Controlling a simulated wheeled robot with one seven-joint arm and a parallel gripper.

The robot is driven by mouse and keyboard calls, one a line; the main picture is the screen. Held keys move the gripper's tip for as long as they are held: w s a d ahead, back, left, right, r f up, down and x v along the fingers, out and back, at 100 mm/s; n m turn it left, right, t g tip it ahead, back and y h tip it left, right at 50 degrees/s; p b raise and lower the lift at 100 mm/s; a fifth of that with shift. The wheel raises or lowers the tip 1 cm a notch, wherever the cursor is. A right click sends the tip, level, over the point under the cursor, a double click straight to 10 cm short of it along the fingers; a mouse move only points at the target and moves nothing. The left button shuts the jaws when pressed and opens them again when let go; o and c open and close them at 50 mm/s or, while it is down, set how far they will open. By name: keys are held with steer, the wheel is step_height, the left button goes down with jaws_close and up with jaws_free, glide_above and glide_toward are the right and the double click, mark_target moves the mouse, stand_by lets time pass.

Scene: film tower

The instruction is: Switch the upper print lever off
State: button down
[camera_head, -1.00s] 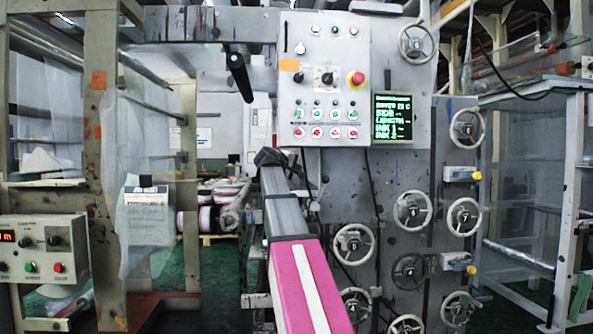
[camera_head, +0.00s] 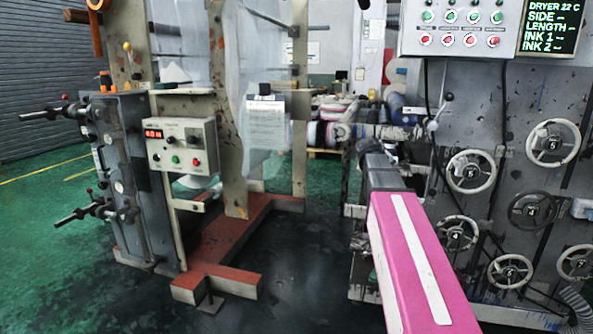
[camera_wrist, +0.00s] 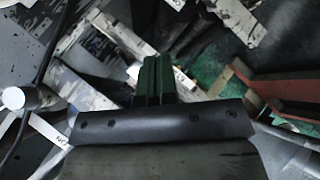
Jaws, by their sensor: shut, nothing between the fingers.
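No lever in these views can be surely told as the upper print lever. In the head view, a pale boxy fitting (camera_head: 583,208) shows at the right edge beside the handwheels, cut off by the frame; the part of the machine above and right of it is out of view. My gripper (camera_wrist: 155,62) shows in the wrist view as two dark green fingers, shut together and empty. They point over blurred metal parts and green floor. In the head view my pink arm reaches forward from the lower right, and the gripper is hidden beyond it.
Several handwheels (camera_head: 471,171) cover the machine front right of my arm, under a button panel (camera_head: 460,28). A thin metal rod with ball ends (camera_head: 433,126) stands beside the arm. A grey unit with handles (camera_head: 130,180) and red beams (camera_head: 225,240) stand left. Green floor (camera_head: 55,200) is clear far left.

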steer(key=s+a+f+m+g+y, duration=0.1)
steer(key=s+a+f+g+y, duration=0.1)
steer(key=s+a+f, duration=0.3)
steer(key=s+a+f+m+g+y, duration=0.1)
steer(key=s+a+f, duration=0.4)
steer(key=s+f, duration=0.6)
steer(key=s+a+f+m+g+y, duration=0.1)
steer(key=s+a+f+g+y, duration=0.2)
steer(key=s+f, duration=0.5)
step_height(320, 180, down, 11)
steer(key=shift+s+a+f+y, duration=0.1)
steer(key=shift+s+a+y, duration=0.15)
steer(key=shift+a+y, duration=0.7)
steer(key=shift+a+h, duration=0.25)
